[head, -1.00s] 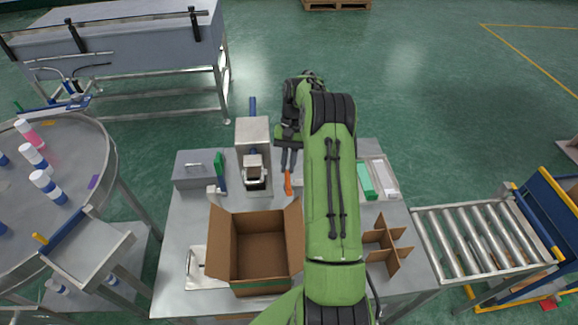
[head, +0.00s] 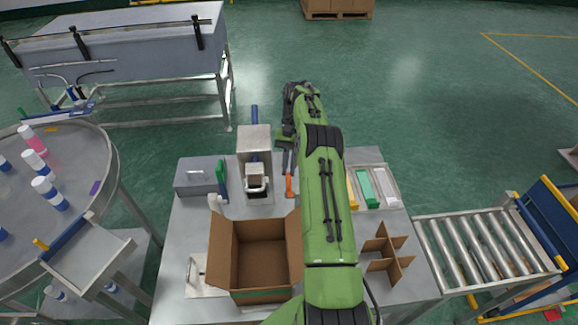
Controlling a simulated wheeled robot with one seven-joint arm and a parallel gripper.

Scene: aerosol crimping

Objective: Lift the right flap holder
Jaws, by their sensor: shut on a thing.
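My green arm reaches over the right part of the steel table (head: 190,228) and ends in dark joints near its far edge. A pale holder with a lever (head: 197,272) lies at the box's left side. The right flap holder does not show; my arm covers the area right of the box.
A grey metal box (head: 195,178), a small press (head: 255,160) and an orange-handled tool (head: 289,187) are at the back. Cardboard dividers (head: 388,252) and a green strip (head: 366,188) lie right of my arm. A roller conveyor (head: 485,245) adjoins the right; a round table (head: 75,150) stands left.

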